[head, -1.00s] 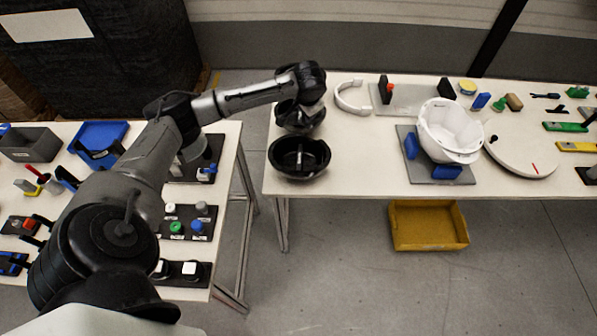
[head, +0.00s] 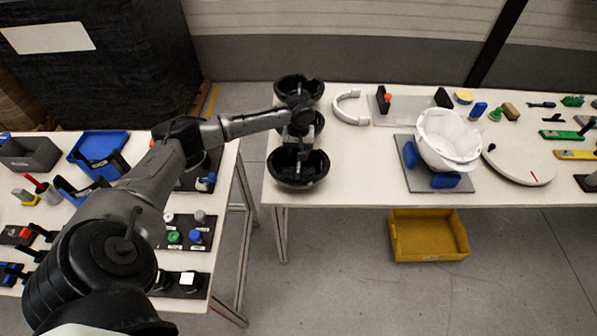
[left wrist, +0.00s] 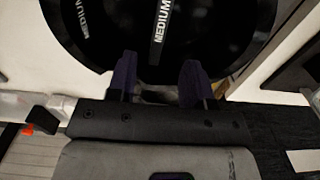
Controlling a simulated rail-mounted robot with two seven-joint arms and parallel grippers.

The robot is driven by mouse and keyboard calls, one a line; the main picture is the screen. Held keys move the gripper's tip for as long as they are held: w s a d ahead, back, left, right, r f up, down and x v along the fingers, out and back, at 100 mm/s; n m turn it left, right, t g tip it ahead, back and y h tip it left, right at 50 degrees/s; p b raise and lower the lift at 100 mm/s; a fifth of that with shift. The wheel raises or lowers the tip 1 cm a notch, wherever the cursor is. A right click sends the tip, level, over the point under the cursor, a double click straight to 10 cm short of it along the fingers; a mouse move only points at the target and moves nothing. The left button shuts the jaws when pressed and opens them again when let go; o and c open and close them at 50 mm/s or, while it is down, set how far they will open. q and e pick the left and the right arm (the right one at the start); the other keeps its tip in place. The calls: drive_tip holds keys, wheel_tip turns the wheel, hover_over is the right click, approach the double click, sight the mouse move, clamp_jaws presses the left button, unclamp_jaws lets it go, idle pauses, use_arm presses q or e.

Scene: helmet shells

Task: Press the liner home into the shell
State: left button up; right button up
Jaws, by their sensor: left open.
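The white helmet shell (head: 448,140) sits tilted in a cradle with blue pads on a grey plate (head: 460,185). My right gripper is in neither view.
A white round disc (head: 520,165) lies right of the shell, with small tools beyond. A yellow bin (head: 430,252) is on the floor below. Table between liners and shell is mostly clear.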

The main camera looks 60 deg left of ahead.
sight(299, 163)
use_arm(q)
drive_tip(key=shift+d+f+b, duration=0.2)
drive_tip(key=shift+f+b, duration=0.45)
drive_tip(key=shift+f, duration=2.95)
drive_tip(key=shift+c, duration=0.2)
clamp_jaws()
